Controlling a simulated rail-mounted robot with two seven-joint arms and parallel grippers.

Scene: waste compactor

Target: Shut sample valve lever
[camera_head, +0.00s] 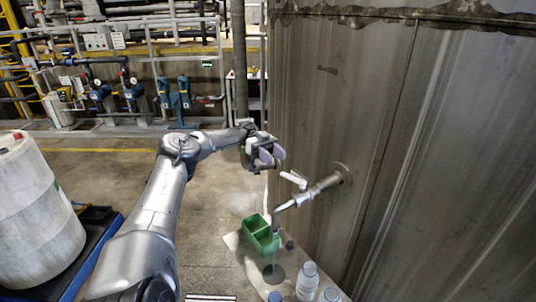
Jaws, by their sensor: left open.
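The sample valve (310,191) is a metal pipe that sticks out of the big tank wall, with a spout bent down at its left end. Its lever (294,179) is white with a reddish tip and stands just above the pipe, slanting up to the left. My left gripper (277,155) is open and empty, up and left of the lever and apart from it. Its light purple fingertips face right. Below the spout a faint stream seems to fall toward a dark round spot (274,273) on the shelf. My right gripper does not show.
The tank wall (400,120) fills the right side. A green caddy (261,236) and white bottles (308,279) stand on the shelf below the valve. A white drum (35,210) stands at left. Pumps and pipes line the back; open floor lies between.

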